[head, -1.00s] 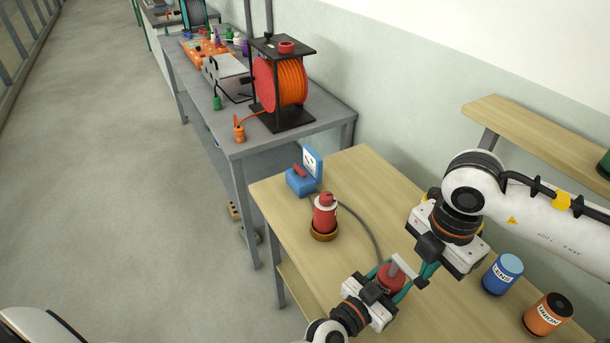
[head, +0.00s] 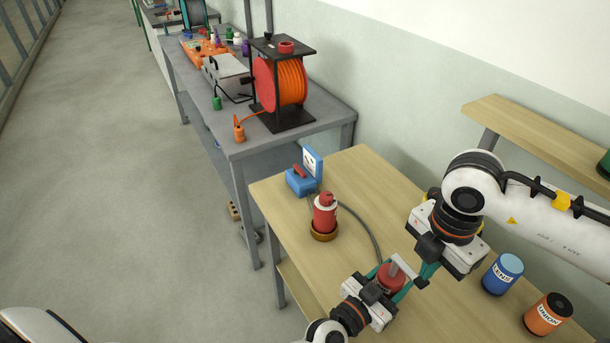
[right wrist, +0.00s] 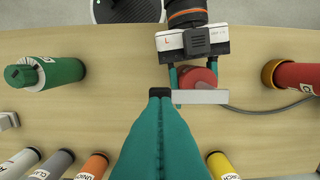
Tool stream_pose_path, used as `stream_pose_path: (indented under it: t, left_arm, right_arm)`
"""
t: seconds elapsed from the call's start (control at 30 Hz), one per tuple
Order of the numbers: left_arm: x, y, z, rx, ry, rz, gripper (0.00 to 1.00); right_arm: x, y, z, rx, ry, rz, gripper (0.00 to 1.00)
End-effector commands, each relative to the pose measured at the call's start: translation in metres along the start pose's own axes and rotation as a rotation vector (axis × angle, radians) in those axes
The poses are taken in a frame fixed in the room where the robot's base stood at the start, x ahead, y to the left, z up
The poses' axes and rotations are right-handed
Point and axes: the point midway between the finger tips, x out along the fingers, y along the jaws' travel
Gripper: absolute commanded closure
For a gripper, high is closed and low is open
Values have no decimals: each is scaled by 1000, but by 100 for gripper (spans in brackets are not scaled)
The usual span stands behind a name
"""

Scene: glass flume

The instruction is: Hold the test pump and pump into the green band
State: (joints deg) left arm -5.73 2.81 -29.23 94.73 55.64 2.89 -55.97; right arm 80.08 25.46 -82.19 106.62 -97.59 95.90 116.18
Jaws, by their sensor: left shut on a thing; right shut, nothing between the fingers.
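The test pump (head: 388,279) is a red cylinder with a pale grey crossbar handle (head: 404,266) on top. My left gripper (head: 388,284) is shut around the pump body, at the near edge of the wooden bench. The right wrist view also shows the red pump (right wrist: 196,77) between the left fingers, under the handle (right wrist: 200,97). My right gripper (head: 422,281) is shut and empty, its fingertips beside one end of the handle; I cannot tell whether they touch it. A small blue panel (head: 312,162), seemingly a gauge, stands behind; its needle and green band are too small to read.
A red bottle (head: 325,214) stands in a brown ring, with a grey hose (head: 372,228) curving from near it towards the pump. A blue box (head: 300,181) is behind. Blue (head: 503,274) and orange (head: 548,316) cans stand right. The bench middle is mostly clear.

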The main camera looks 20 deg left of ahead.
Motion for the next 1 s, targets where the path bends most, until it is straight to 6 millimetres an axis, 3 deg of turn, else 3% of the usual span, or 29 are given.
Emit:
stream_pose_path:
  t: [0.6, 0.77, 1.0]
  left_arm:
    - [0, 0, 0, 0, 1, 0, 74]
    - [0, 0, 0, 0, 0, -1, 74]
    - [0, 0, 0, 0, 0, -1, 74]
  right_arm:
    - [34, 0, 0, 1, -2, 1, 100]
    - [30, 0, 0, 0, 0, -2, 100]
    - [7, -1, 0, 0, 1, -2, 100]
